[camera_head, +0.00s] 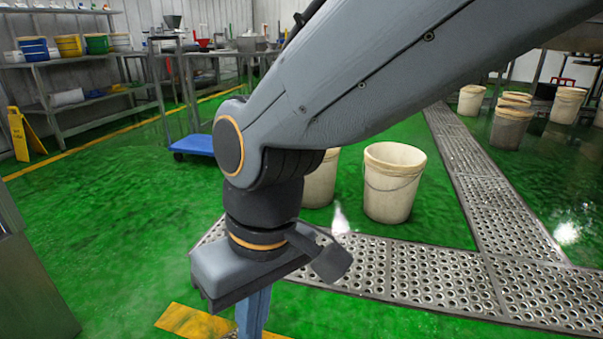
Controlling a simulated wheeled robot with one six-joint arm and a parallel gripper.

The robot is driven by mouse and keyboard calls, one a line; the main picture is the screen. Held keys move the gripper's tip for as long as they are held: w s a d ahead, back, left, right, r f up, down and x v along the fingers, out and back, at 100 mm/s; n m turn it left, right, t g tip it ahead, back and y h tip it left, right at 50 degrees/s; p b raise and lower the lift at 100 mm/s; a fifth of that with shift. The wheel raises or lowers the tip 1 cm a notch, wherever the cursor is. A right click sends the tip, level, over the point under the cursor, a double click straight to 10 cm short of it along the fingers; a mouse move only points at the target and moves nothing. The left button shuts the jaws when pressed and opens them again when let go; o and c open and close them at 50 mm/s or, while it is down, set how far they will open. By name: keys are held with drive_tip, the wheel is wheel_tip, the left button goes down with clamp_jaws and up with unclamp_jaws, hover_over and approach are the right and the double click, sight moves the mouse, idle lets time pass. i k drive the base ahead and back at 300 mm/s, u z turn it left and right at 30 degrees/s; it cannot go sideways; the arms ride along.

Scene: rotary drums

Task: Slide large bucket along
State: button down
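A large cream bucket (392,190) with a wire handle stands upright on the green floor, right of centre, close to the metal drain grating. A second cream bucket (321,184) stands just left of it, its upper left part hidden behind my arm. My gripper (253,312) hangs downward in the lower middle, in front and to the left of both buckets and apart from them. Its lower end runs out of the picture, so I cannot see whether it is open or holds anything.
Perforated metal grating (440,280) crosses the floor and runs back to the right. Several more buckets (511,125) stand at the back right. A blue platform cart (193,145), a yellow floor sign (24,135) and shelving (75,80) are on the left. Green floor at left is clear.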

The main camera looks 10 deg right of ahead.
sight(393, 171)
drive_tip(key=u, duration=0.2)
drive_tip(key=i, duration=1.7)
drive_tip(key=z, duration=0.5)
